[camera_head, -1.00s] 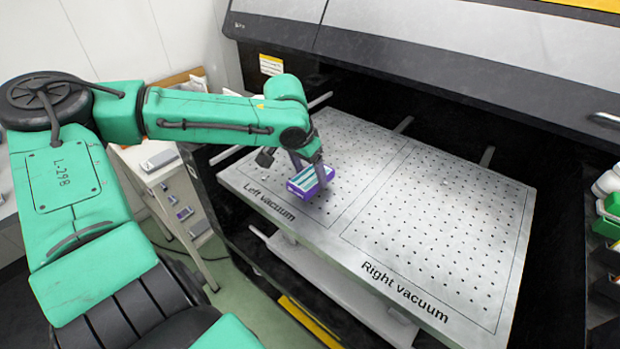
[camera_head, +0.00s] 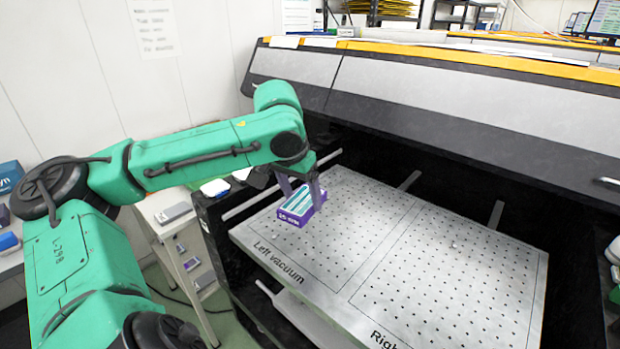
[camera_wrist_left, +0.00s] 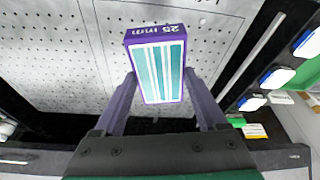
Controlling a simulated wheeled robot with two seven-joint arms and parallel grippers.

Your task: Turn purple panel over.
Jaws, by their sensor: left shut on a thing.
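The purple panel (camera_head: 297,205) is a small block with purple sides and a face of teal and white stripes. My left gripper (camera_head: 301,191) is shut on it, one finger on each side, and holds it above the left vacuum area of the perforated table (camera_head: 365,290). In the left wrist view the panel (camera_wrist_left: 158,72) sits between the fingertips (camera_wrist_left: 160,84), striped face towards the camera. Its purple edge there carries upside-down lettering. The face turned away is hidden. My right gripper is out of view.
The printer's long hood (camera_head: 450,100) stands behind the table. A white cart (camera_head: 170,225) with small items is at the left. The right vacuum area (camera_head: 450,270) is clear apart from a tiny light speck.

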